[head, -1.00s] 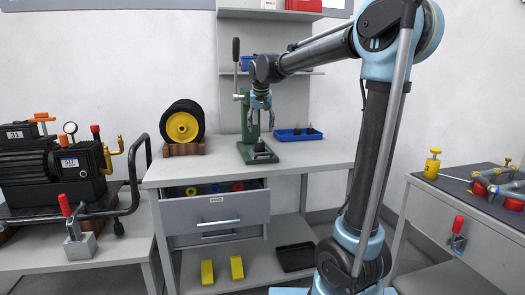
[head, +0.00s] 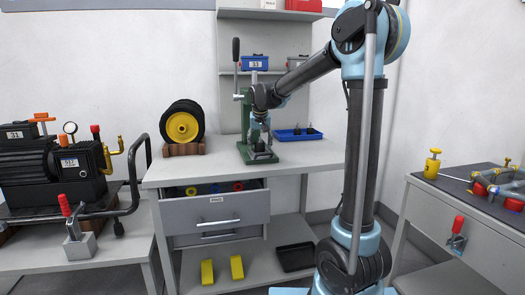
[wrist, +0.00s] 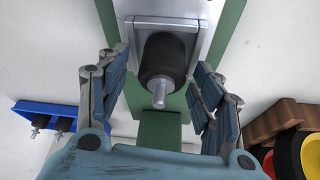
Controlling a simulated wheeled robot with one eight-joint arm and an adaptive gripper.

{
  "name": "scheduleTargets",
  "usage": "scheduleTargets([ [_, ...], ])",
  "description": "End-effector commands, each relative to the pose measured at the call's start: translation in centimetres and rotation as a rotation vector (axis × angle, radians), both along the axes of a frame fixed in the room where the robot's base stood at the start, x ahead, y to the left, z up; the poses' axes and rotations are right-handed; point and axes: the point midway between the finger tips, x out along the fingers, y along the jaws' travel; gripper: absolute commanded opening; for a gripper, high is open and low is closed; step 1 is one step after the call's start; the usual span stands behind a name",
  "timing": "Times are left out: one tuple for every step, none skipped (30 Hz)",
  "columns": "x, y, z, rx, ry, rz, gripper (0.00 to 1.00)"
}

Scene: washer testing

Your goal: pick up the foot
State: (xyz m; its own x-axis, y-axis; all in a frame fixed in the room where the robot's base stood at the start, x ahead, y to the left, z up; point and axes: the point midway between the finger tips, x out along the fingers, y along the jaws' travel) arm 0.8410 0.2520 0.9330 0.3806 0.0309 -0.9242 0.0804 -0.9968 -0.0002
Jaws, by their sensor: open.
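The foot (wrist: 162,58) is a black rubber cylinder with a metal stud. In the wrist view it sits on the grey metal plate of the green press (wrist: 225,22). My gripper (wrist: 158,78) is open, with one blue-padded finger on each side of the foot and visible gaps between. In the head view my gripper (head: 261,143) is low over the base of the press (head: 243,150) and largely hides the foot.
A blue tray (head: 298,137) with more feet stands right of the press. A black-and-yellow wheel (head: 183,127) rests on a brown block to the left. The press lever (head: 236,62) stands upright beside my arm. The open drawer (head: 215,205) is below.

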Motion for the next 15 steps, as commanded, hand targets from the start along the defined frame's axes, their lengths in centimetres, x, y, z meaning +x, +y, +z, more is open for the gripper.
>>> scheduleTargets([
  [-0.01, 0.00, -0.01, 0.000, 0.000, 0.000, 0.60],
  [0.00, 0.00, 0.00, 0.000, 0.000, 0.000, 0.60],
  [-0.01, 0.00, 0.01, 0.000, 0.000, 0.000, 0.60],
  [-0.01, 0.00, 0.01, 0.000, 0.000, 0.000, 0.60],
  [-0.01, 0.00, 0.01, 0.000, 0.000, 0.000, 0.58],
  [-0.02, 0.00, 0.01, 0.000, 0.000, 0.000, 0.49],
  [-0.02, 0.00, 0.01, 0.000, 0.000, 0.000, 0.42],
  [-0.03, 0.00, 0.01, 0.000, 0.000, 0.000, 0.35],
  [-0.03, 0.00, 0.01, 0.000, 0.000, 0.000, 0.26],
  [-0.03, 0.00, 0.01, 0.000, 0.000, 0.000, 0.20],
  [-0.03, 0.00, 0.01, 0.000, 0.000, 0.000, 0.13],
  [-0.03, 0.00, 0.01, 0.000, 0.000, 0.000, 0.10],
  [-0.03, 0.00, 0.01, 0.000, 0.000, 0.000, 0.10],
  [-0.03, 0.00, 0.02, 0.000, 0.000, 0.000, 0.10],
  [-0.03, -0.01, 0.02, 0.000, 0.000, 0.000, 0.10],
])
